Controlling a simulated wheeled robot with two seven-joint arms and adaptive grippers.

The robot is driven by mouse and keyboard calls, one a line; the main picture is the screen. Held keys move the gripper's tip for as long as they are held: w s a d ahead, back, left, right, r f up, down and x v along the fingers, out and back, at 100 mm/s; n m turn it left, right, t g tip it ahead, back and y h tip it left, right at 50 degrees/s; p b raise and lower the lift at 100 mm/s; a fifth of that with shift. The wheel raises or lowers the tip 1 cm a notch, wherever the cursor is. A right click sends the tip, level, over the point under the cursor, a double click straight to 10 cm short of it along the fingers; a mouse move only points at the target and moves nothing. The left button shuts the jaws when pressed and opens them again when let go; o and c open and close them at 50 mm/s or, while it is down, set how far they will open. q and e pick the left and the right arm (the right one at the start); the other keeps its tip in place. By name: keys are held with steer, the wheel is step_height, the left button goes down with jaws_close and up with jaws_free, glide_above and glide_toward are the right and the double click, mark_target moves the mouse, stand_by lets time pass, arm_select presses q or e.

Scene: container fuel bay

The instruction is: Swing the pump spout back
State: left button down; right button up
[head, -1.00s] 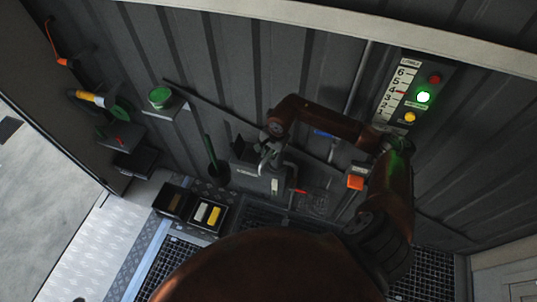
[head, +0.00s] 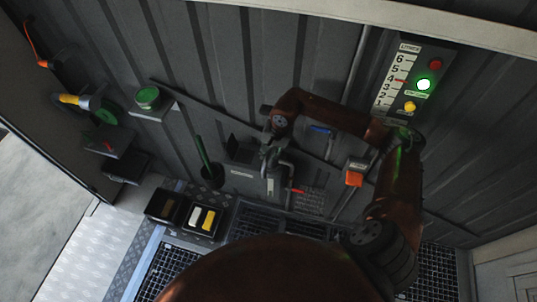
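The grey pump (head: 243,174) stands low against the corrugated wall, near the middle of the head view. A pale curved pipe, which looks like its spout (head: 287,168), shows at its right side. My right arm reaches in from the right, and my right gripper (head: 270,160) points down at the pump, beside or against the spout. Its fingers are small and dark here, so I cannot tell whether they touch or close on the spout. My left gripper is out of view.
A level panel (head: 405,82) with a lit green button (head: 424,84) hangs at upper right. An orange box (head: 354,177) sits below it. A green-lidded pot (head: 148,97), a green-handled tool (head: 203,154) and black trays (head: 203,220) are at left. Floor grating lies below.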

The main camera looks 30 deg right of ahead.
steer(key=shift+o, duration=0.8)
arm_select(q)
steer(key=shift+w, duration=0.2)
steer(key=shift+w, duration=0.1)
arm_select(e)
step_height(320, 180, up, 12)
steer(key=s+d, duration=0.1)
steer(key=shift+s+d, duration=0.3)
steer(key=shift+f, duration=0.1)
